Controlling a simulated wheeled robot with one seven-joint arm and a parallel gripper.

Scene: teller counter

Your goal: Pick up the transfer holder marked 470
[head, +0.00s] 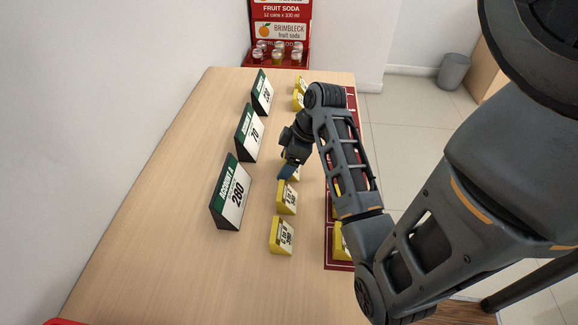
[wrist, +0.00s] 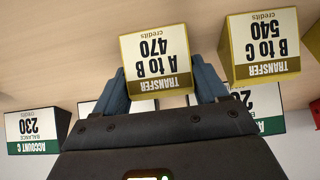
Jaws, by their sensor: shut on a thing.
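The transfer holder marked 470 (wrist: 155,60), a yellow block with a white "A to B" face, sits between the two fingers of my gripper (wrist: 160,88) in the wrist view, where its print is upside down. The fingers are shut on its sides. In the head view my gripper (head: 287,171) is over the counter's middle, at the row of yellow holders, and mostly hides what it holds. I cannot tell whether the holder touches the counter.
A yellow holder marked 540, "B to C" (wrist: 262,45), stands close beside the held one. Other yellow holders (head: 281,236) stand nearer me. Green-topped account signs (head: 231,195) line the left. A red mat (head: 338,264) with yellow holders lies right. A soda display (head: 280,30) is at the far end.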

